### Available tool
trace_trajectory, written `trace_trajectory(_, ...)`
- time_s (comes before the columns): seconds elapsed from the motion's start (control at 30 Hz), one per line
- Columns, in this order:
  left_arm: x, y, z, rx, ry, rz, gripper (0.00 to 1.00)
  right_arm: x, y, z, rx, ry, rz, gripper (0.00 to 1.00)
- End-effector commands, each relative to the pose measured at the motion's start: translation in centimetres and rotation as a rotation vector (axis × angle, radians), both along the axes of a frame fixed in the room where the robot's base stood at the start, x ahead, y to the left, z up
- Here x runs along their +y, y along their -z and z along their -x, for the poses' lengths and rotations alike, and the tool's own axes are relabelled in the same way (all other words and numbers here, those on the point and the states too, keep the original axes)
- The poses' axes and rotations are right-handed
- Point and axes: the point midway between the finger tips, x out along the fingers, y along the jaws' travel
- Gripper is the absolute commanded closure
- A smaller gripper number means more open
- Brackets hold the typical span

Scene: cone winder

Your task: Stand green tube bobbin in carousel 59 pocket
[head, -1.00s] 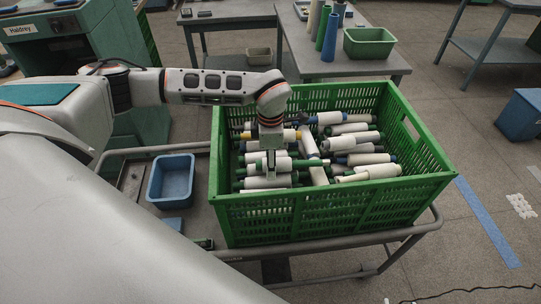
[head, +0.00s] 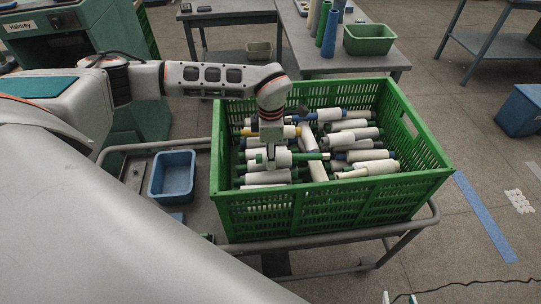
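No carousel pocket marked 59 can be made out.
Several other bobbins (head: 365,169) lie jumbled in the crate, some with blue or yellow tubes. The crate's walls stand around the gripper. A blue bin (head: 173,177) sits left of it on the trolley. A table (head: 377,62) holds upright tubes and a green bin (head: 369,41). A green machine (head: 75,45) stands at the upper left.

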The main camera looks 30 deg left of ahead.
Motion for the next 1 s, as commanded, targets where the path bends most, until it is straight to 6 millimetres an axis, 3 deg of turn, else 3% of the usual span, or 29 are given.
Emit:
trace_trajectory(0.5,0.0,-2.2,0.0,-0.001,0.0,0.001,0.93,0.0,-2.1,-0.1,-0.003,-0.001,0.0,0.6)
trace_trajectory(1.0,0.0,-7.4,-0.1,-0.001,0.0,0.0,0.93,0.0,-4.3,0.2,0.006,-0.001,0.001,0.6)
